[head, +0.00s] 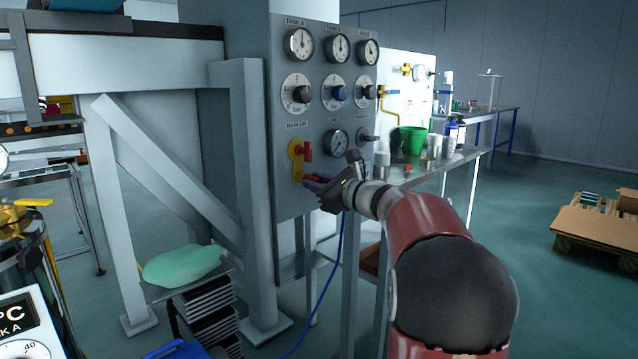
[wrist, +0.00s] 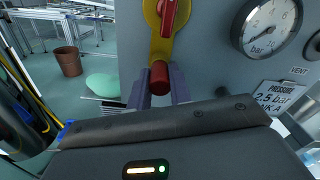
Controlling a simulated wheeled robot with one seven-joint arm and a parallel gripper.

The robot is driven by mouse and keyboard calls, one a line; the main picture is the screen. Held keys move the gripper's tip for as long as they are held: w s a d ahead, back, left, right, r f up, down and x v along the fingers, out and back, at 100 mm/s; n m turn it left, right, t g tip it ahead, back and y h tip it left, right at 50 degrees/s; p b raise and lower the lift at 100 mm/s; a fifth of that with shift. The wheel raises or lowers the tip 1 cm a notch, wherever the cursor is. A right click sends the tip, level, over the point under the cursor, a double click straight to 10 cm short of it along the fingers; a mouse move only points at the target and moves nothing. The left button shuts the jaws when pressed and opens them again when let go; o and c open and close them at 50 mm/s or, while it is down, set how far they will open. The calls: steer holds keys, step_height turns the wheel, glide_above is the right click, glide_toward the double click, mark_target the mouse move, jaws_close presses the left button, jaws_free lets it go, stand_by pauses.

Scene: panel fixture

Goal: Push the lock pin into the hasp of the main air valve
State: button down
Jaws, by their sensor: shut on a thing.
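The main air valve (head: 301,152) is on the grey panel, with a yellow plate and a red handle. In the wrist view its red handle (wrist: 170,14) is at the top, and the yellow hasp strip (wrist: 160,48) runs down from it. My gripper (wrist: 160,86) is shut on the red lock pin (wrist: 160,76), one finger on each side. The pin's visible end overlaps the lower end of the strip; I cannot tell whether it is in the hasp hole. In the head view my gripper (head: 315,184) is just below and right of the yellow plate, and the pin is hard to make out.
A pressure gauge (wrist: 270,27) is right of the valve, and a pressure label (wrist: 279,98) is lower right. Several more gauges and knobs fill the panel (head: 288,203). A shelf with a green cup (head: 411,141) and bottles stands right. A blue hose (head: 333,285) hangs below my gripper.

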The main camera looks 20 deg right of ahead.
steer(key=shift+w+a, duration=0.1)
steer(key=shift+w, duration=0.1)
steer(key=c, duration=1.2)
jaws_free()
steer(key=b+v, duration=0.1)
steer(key=v, duration=0.7)
steer(key=s+a+f+n+g, duration=0.4)
steer(key=s+a+n, duration=0.2)
steer(key=a, duration=0.3)
steer(key=s+a+f+n+g, duration=0.4)
steer(key=s+a+n, duration=0.2)
steer(key=a, duration=0.4)
steer(key=s+f+n+g+h, duration=0.1)
steer(key=s+f+n+h, duration=0.1)
steer(key=s+f+n, duration=0.2)
steer(key=s+f+n+g+h, duration=0.1)
steer(key=s+f+n+h, duration=0.1)
steer(key=s+f+n, duration=0.2)
steer(key=s+f+n+g+h, duration=0.1)
steer(key=s+f+n, duration=0.4)
steer(key=s, duration=0.6)
steer(key=shift+a+n+h, duration=0.3)
steer(key=shift+n+h, duration=0.3)
steer(key=shift+n, duration=0.8)
